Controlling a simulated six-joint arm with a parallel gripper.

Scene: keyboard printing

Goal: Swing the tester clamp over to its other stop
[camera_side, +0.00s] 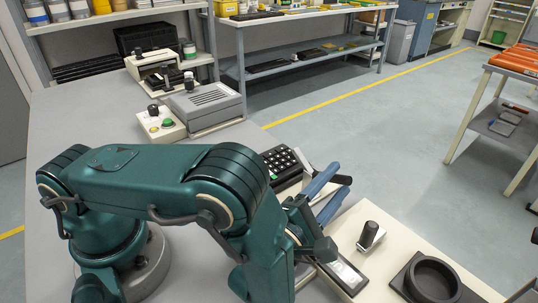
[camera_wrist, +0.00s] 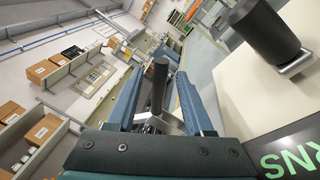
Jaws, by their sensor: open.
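My gripper (camera_side: 338,180) reaches over the bench's right side with its two blue fingers apart. In the wrist view, a black cylindrical handle (camera_wrist: 159,78) with a pale metal plate at its base appears between the open fingers; it looks like the clamp's handle. A gap shows on both sides of it, and I cannot tell its depth. In the side view a dark end of it (camera_side: 343,179) shows by the fingertips. The cream tester base is partly hidden by my arm. A screen with green letters (camera_wrist: 297,153) is at lower right in the wrist view.
A black knob on a metal bracket (camera_side: 370,236) stands right of my gripper; it shows large in the wrist view (camera_wrist: 266,28). A round black cup (camera_side: 432,279) is further right. A black keypad (camera_side: 282,162) lies beside my arm. Grey and cream devices (camera_side: 206,105) stand behind.

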